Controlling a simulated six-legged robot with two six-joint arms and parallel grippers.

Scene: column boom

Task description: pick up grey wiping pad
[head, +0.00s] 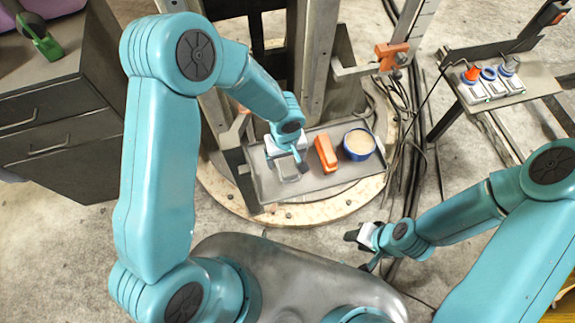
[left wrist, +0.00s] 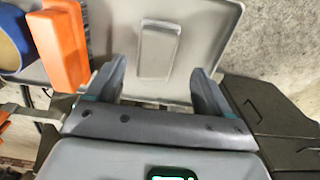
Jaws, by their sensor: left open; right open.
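The grey wiping pad (head: 287,173) lies flat on a grey metal tray (head: 345,191), near the tray's left end. In the left wrist view the pad (left wrist: 157,48) shows as a grey rectangle on the bare tray floor, ahead of and between the fingers. My left gripper (head: 286,160) is open just above the pad and partly hides it in the head view. Both fingers of the left gripper (left wrist: 157,85) show with nothing between them. My right gripper (head: 360,252) is open and empty, low in front of the tray, away from the pad.
An orange block (head: 326,154) stands on the tray right of the pad, with a blue round tub (head: 358,145) of tan contents beyond it. Metal column posts (head: 310,60) rise behind the tray. Cables run down its right side. A grey drawer cabinet (head: 60,110) stands left.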

